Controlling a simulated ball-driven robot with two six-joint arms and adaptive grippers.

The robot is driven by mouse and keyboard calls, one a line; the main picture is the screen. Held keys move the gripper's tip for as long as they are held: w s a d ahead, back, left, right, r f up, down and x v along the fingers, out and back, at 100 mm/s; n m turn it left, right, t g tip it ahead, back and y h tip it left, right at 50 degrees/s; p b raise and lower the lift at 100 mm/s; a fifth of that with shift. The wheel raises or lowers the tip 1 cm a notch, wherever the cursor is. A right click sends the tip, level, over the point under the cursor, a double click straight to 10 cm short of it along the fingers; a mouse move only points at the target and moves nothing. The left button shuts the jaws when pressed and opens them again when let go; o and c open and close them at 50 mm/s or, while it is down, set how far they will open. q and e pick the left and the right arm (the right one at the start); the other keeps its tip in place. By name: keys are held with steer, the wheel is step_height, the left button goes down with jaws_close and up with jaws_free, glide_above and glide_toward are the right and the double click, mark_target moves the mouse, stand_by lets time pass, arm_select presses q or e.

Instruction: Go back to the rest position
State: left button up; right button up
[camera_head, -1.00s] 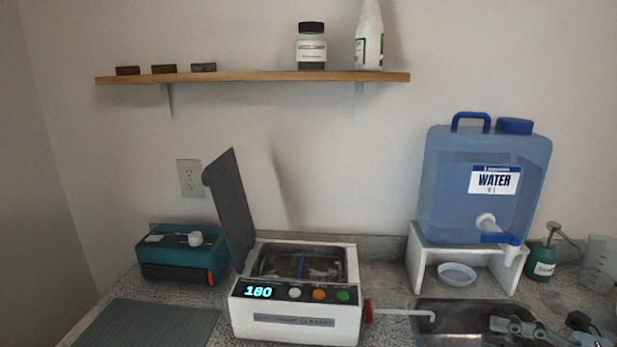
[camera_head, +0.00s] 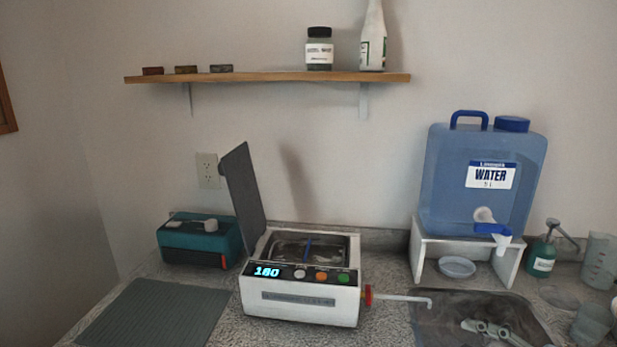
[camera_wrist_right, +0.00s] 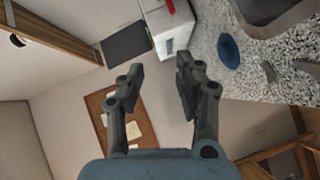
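My right gripper (camera_wrist_right: 163,72) shows in the right wrist view with its two dark fingers apart and nothing between them. Past the fingertips are a pale wall, a cork board (camera_wrist_right: 112,115) with papers and the white corner of a device (camera_wrist_right: 177,38). In the head view a pale grey jointed shape (camera_head: 490,330) is over the sink at the bottom right. I cannot tell whether it is part of my right gripper. My left gripper is in neither view.
A white ultrasonic cleaner (camera_head: 300,304) with its lid up stands mid-counter. A teal box (camera_head: 198,243), a ribbed grey mat (camera_head: 150,315), a sink (camera_head: 425,325), a water tank (camera_head: 480,195) on a stand, a green bottle (camera_head: 543,257) and beakers (camera_head: 600,262) surround it.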

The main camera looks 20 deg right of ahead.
steer(key=s+a+r+m+g+h, duration=0.3)
steer(key=s+a+m+g+h, duration=0.3)
steer(key=s+a+m+g, duration=0.85)
steer(key=d+f+m+t+b, duration=0.15)
steer(key=f+b, duration=0.25)
steer(key=f, duration=0.9)
steer(key=d+f+m+b, duration=0.1)
steer(key=d+f+b, duration=0.2)
steer(key=f, duration=1)
steer(key=d+f+m+b, duration=0.1)
steer(key=d+f+b, duration=0.25)
steer(key=f, duration=0.95)
arm_select(q)
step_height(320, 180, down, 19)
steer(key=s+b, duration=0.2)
steer(key=b, duration=0.6)
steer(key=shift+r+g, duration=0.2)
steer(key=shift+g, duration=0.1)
arm_select(e)
steer(key=s+f, duration=0.8)
steer(key=f, duration=0.3)
steer(key=s+f+g, duration=0.1)
steer(key=s+f, duration=0.7)
steer(key=f, duration=0.3)
steer(key=shift+s, duration=0.4)
